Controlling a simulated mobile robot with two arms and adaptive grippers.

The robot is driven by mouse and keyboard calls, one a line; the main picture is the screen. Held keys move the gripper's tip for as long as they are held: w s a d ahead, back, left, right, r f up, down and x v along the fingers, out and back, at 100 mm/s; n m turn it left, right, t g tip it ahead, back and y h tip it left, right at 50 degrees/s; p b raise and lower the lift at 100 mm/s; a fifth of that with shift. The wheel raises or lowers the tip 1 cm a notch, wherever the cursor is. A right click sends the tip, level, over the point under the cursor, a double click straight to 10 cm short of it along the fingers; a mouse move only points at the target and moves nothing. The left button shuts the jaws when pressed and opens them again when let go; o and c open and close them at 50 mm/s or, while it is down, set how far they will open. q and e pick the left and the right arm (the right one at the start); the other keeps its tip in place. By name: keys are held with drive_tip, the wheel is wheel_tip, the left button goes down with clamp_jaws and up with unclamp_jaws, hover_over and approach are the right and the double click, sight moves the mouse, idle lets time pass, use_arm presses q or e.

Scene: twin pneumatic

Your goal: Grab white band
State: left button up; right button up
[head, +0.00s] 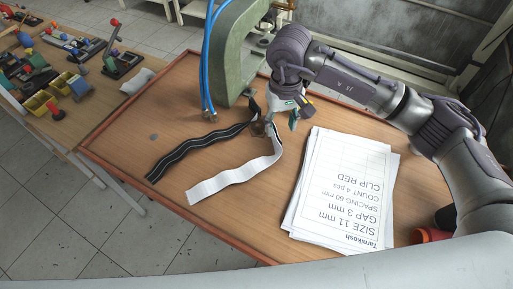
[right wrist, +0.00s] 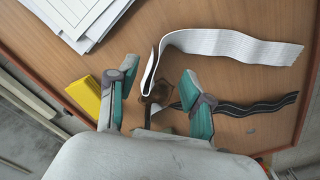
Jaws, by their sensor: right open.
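The white ribbed band (head: 238,176) lies on the wooden table (head: 140,125), its far end curling up near the base of the green machine. The black band with light lines (head: 190,152) lies to its left. My right gripper (head: 283,118) is above the white band's far end. In the right wrist view the white band (right wrist: 235,45) bends into a loop whose end appears between the open fingers (right wrist: 160,74), with no visible grip. The black band (right wrist: 255,106) runs out past the right finger. My left gripper is out of view.
The green C-shaped machine (head: 235,55) with blue hoses (head: 206,60) stands close behind the bands. Printed sheets (head: 340,190) lie to the right. A yellow block (right wrist: 86,97) is beside the left finger in the wrist view. The table's front left is clear.

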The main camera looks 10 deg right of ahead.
sight(280, 144)
wheel_tip(280, 144, down, 4)
drive_tip(key=shift+r+p, duration=0.15)
drive_tip(key=shift+p, duration=0.2)
drive_tip(key=shift+w+f, duration=0.1)
drive_tip(key=shift+f, duration=0.1)
drive_tip(key=shift+d+f+p, duration=0.1)
drive_tip(key=shift+f+p, duration=0.8)
drive_tip(key=shift+p, duration=0.15)
wheel_tip(280, 144, down, 2)
drive_tip(key=shift+f+p, duration=0.2)
drive_tip(key=shift+p, duration=0.2)
drive_tip(key=shift+d+f, duration=0.1)
drive_tip(key=shift+f, duration=0.25)
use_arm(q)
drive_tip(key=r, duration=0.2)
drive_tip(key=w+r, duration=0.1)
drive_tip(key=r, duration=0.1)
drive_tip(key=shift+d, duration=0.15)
use_arm(e)
drive_tip(key=shift+f, duration=0.1)
clamp_jaws()
